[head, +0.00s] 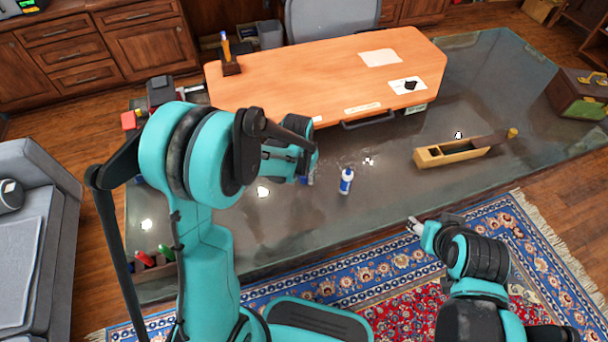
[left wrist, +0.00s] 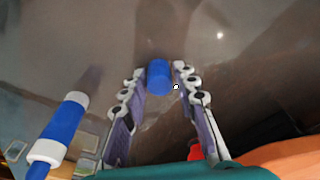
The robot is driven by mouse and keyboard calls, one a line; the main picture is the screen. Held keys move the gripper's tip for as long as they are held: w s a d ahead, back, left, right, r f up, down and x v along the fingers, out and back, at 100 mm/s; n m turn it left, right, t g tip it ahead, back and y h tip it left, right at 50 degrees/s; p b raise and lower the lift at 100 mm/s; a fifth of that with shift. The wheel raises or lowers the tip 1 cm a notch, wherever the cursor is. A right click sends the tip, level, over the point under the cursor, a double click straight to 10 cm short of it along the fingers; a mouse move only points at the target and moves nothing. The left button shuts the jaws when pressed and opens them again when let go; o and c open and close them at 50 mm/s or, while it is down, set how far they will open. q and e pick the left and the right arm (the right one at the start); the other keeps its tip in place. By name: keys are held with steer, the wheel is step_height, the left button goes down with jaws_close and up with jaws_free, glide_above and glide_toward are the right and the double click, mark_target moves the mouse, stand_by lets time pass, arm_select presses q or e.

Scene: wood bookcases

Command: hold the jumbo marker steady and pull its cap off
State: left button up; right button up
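A blue-and-white upright cylinder (head: 346,181), like a marker or small bottle, stands on the glass top. It also shows at the left of the left wrist view (left wrist: 62,130), outside my fingers. My left gripper (left wrist: 159,72) is open, with a plain blue cylinder (left wrist: 159,77) between its fingertips and narrow gaps on both sides. A bit of blue (head: 308,181) shows under this gripper in the head view. I cannot tell which of the two is the jumbo marker, or where its cap joins. My right gripper (head: 413,224) is near the front glass edge, away from both; its finger opening is unclear.
An orange-brown desk (head: 290,66) stands on the glass top (head: 290,225) at the back. A wooden plane-like tool (head: 455,153) lies to the right, and a case (head: 580,94) at far right. Red and green items (head: 152,257) lie at left. The glass front middle is clear.

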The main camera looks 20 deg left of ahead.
arm_select(q)
steer(key=shift+o, duration=0.3)
steer(key=shift+r, duration=0.1)
steer(key=shift+r, duration=0.25)
step_height(320, 180, up, 11)
steer(key=s+p, duration=0.2)
steer(key=p, duration=0.3)
steer(key=s+a+r+n+t, duration=0.1)
steer(key=s+r+t, duration=0.1)
steer(key=s+r, duration=0.3)
steer(key=s+a+r+n+t, duration=0.1)
steer(key=s+r+t, duration=0.2)
steer(key=s, duration=0.7)
steer(key=shift+a+r, duration=0.4)
steer(key=shift+r, duration=0.55)
